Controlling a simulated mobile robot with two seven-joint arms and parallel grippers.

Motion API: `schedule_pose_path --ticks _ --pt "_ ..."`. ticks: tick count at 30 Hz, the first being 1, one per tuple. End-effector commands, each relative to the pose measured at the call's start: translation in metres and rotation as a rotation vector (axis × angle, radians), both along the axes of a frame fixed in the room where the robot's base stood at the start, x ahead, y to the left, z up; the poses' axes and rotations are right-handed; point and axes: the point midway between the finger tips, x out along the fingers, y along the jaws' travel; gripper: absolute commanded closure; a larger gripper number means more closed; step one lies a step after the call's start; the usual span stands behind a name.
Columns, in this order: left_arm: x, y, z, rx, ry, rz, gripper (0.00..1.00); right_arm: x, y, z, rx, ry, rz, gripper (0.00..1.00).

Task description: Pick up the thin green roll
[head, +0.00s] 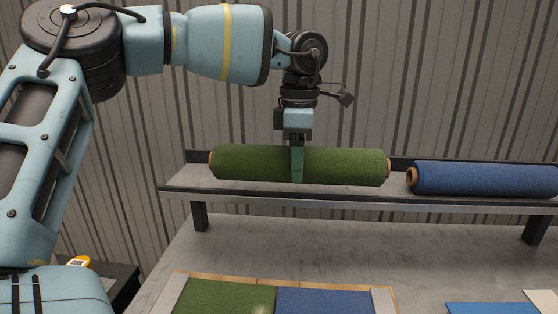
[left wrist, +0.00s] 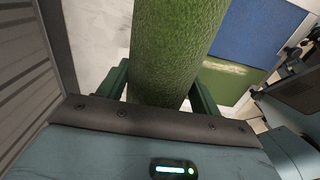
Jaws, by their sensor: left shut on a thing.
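The green roll (head: 250,163) lies lengthwise across the head view, along the raised shelf, with a tan core showing at its ends. My left gripper (head: 297,166) comes straight down from above and is shut around the roll near its middle. One green finger crosses the roll's near side. In the left wrist view the roll (left wrist: 172,45) runs between the two fingers of my gripper (left wrist: 162,88). I cannot tell whether the roll still touches the shelf. My right gripper is not in view.
A blue roll (head: 485,179) lies on the same shelf (head: 330,193), right of the green one, with a small gap between. Below, green (head: 225,297) and blue (head: 325,301) flat pieces lie side by side on the table (head: 300,242). A ribbed wall (head: 420,80) stands close behind.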

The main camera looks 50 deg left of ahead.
Motion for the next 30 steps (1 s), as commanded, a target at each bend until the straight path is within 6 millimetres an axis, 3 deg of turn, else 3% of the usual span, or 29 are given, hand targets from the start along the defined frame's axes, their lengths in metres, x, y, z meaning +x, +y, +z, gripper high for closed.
schedule_pose_path --ticks 6,12,30 --pt "0.0 -0.046 0.003 0.002 -0.001 -0.003 0.71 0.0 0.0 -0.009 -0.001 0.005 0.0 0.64" --pt "0.0 -0.069 0.006 -0.002 -0.001 -0.001 0.71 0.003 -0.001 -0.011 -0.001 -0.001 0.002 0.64" --pt "-0.001 -0.081 0.008 0.0 -0.001 0.001 0.71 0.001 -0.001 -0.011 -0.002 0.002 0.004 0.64"
